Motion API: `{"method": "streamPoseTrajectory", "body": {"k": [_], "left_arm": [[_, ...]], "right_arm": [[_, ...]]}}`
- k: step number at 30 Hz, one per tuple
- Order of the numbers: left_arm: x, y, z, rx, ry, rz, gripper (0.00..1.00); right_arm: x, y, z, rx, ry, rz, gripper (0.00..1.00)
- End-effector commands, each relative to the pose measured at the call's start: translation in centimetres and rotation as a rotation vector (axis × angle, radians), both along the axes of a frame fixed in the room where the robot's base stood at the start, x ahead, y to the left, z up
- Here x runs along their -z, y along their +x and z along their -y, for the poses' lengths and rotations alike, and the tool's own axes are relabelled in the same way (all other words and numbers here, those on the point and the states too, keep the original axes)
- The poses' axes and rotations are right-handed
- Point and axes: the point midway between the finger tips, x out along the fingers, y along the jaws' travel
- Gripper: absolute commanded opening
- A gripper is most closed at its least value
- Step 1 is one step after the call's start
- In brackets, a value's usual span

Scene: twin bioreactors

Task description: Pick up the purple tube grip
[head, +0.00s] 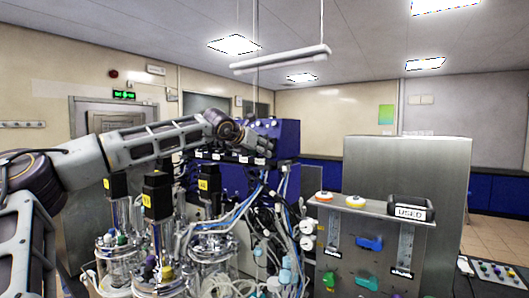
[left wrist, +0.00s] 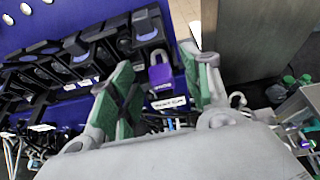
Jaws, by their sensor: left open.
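The purple tube grip (left wrist: 160,76) shows in the left wrist view as a small purple block under a grey loop, in front of the blue unit. A white label (left wrist: 168,102) sits just below it. My left gripper (left wrist: 158,62) is open, and its green-padded fingers stand on either side of the grip in the picture. I cannot tell how much depth separates them from it. In the head view my left gripper (head: 262,146) is at the front of the blue unit (head: 278,132), and the purple grip cannot be made out there. My right gripper is not in view.
Black pump heads (left wrist: 88,55) line the blue unit left of the grip. Glass bioreactor vessels with black motors (head: 157,194) stand below my left arm. Loose tubes and cables (head: 250,215) hang beside them. A steel cabinet (head: 405,165) stands at the right.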

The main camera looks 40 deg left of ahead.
Motion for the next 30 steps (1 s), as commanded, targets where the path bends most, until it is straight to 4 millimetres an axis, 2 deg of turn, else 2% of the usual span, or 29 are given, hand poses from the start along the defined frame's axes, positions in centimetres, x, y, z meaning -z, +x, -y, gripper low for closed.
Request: {"method": "streamPoseTrajectory", "body": {"k": [7,23,30], "left_arm": [[0.44,1.03,-0.11,0.0,0.0,-0.001,0.48],[0.55,1.13,-0.13,0.0,0.001,0.0,0.48],[0.55,1.13,-0.13,0.0,0.001,0.0,0.19]], "right_arm": [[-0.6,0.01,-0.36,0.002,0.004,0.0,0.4],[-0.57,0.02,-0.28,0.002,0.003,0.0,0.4],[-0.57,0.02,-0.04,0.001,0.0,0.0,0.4]]}}
